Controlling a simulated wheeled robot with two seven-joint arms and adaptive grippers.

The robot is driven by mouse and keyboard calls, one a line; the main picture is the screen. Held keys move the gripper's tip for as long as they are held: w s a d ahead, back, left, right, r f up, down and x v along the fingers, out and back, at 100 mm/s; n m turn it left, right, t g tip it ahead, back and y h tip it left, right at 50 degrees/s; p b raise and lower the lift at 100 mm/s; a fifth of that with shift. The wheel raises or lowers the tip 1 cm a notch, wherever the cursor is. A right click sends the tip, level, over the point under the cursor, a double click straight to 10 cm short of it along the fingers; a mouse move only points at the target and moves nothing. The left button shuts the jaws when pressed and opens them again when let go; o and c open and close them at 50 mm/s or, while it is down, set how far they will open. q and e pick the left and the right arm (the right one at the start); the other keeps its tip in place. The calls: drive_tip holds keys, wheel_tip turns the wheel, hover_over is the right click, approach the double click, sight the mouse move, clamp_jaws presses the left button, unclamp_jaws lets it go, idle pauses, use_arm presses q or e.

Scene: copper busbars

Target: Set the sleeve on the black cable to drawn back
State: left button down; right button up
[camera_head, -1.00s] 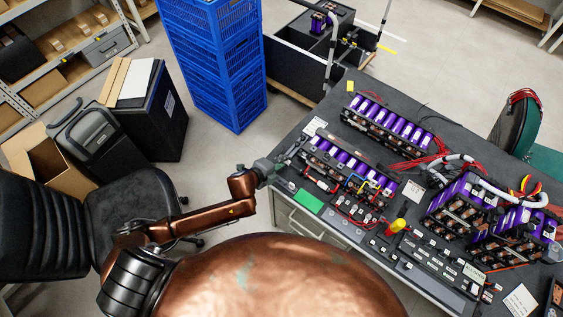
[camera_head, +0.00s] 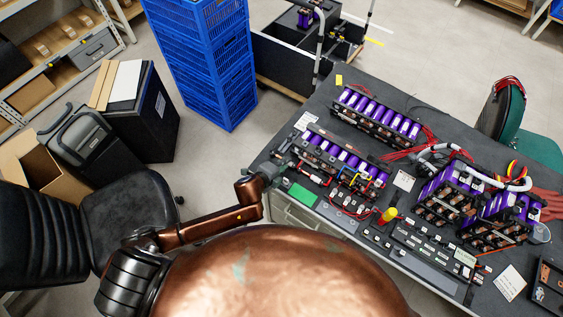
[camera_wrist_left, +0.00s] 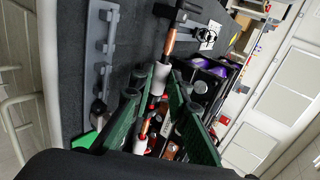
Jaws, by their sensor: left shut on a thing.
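My left gripper (camera_head: 281,163) is at the left end of the nearer battery module (camera_head: 345,158) on the dark bench. In the left wrist view its green fingers (camera_wrist_left: 153,86) are shut around a white sleeve-like piece (camera_wrist_left: 160,77). A bare copper length (camera_wrist_left: 169,46) extends from this piece toward the top. I cannot clearly make out the black cable or which end of it this is. A second copper piece with red rings (camera_wrist_left: 144,128) shows lower between the fingers. The fingers hide part of the contact. My right gripper is not in view.
A green card (camera_head: 302,195) lies near the bench's front edge. A yellow-handled tool (camera_head: 388,215) and several small parts lie to its right. Other purple-celled modules stand behind (camera_head: 375,116) and at right (camera_head: 505,212). Blue crates (camera_head: 205,65) stand beyond the bench.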

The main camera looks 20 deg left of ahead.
use_arm(q)
drive_tip(key=c, duration=2.1)
unclamp_jaws()
drive_tip(key=shift+s+d+f, duration=0.1)
drive_tip(key=shift+d, duration=0.1)
drive_tip(key=v, duration=1.2)
drive_tip(key=shift+a, duration=0.1)
